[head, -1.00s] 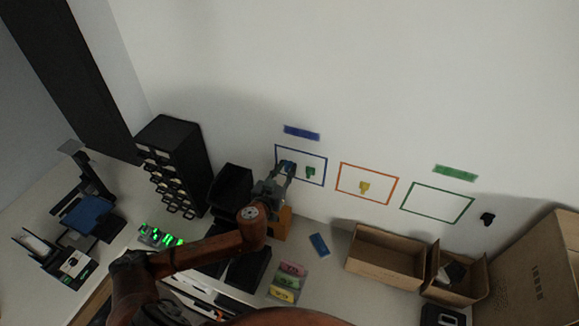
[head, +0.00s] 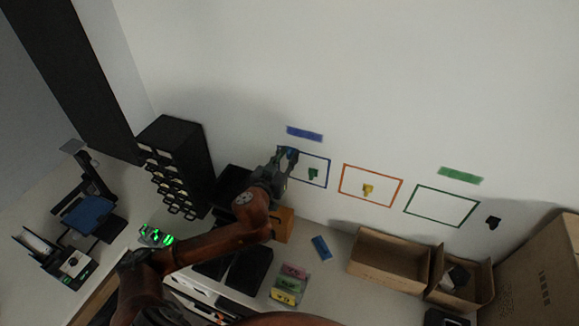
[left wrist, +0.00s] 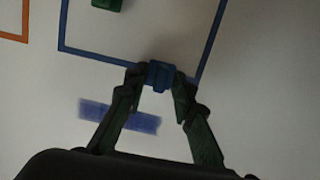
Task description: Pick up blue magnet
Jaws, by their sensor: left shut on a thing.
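The blue magnet (left wrist: 160,75) is between the fingertips of my left gripper (left wrist: 160,82) in the left wrist view. The gripper is shut on it, at the edge of the blue outlined frame on the white wall. I cannot tell whether the magnet still touches the wall. In the head view my left gripper (head: 287,156) is at the upper left corner of the blue frame (head: 328,173), and the magnet is mostly hidden by the fingers. My right gripper is not in view.
A green magnet (head: 312,174) is inside the blue frame, and a yellow magnet (head: 367,190) is in the orange frame. A green frame (head: 441,205) is empty. A black drawer cabinet (head: 171,165) stands left of my arm. Open cardboard boxes (head: 389,262) stand below the frames.

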